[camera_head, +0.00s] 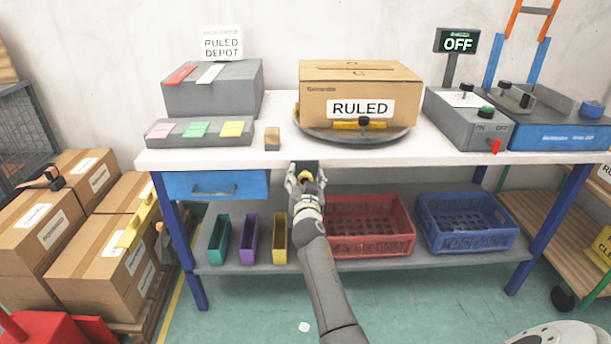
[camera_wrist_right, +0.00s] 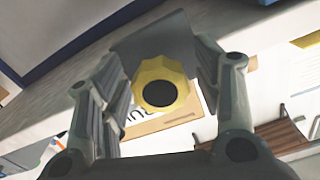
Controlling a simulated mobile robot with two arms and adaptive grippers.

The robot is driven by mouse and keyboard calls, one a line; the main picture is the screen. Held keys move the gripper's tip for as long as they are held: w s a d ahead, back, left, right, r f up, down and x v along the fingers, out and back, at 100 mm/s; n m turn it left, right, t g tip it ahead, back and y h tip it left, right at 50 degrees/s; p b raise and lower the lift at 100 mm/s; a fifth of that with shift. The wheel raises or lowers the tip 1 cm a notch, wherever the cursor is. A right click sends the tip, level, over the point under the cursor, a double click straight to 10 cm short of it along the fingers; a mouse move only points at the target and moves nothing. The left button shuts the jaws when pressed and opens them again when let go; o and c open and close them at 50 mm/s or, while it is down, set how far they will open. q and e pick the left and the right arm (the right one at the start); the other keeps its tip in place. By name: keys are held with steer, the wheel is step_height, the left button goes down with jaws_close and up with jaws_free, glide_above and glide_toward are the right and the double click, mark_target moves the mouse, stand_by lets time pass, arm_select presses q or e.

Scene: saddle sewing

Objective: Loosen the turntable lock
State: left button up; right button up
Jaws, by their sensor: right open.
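The turntable (camera_head: 340,135) is a round grey plate on the white workbench. It carries a cardboard box marked RULED (camera_head: 318,86). A yellow faceted knob with a black centre (camera_wrist_right: 176,76) sits on a grey plate (camera_wrist_right: 150,38) at the bench's front edge; I take it for the turntable lock. My left gripper is out of view.
A blue drawer (camera_head: 215,184) is left of my right gripper. Red (camera_head: 370,246) and blue (camera_head: 466,235) crates stand on the lower shelf. A small wooden block (camera_head: 272,141) lies near the front edge. A grey switch box (camera_head: 455,120) stands right; its display (camera_head: 457,41) reads OFF.

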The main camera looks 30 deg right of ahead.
steer(key=shift+s+r, duration=0.1)
steer(key=shift+c, duration=0.5)
steer(key=c, duration=0.9)
steer(key=shift+c, duration=0.2)
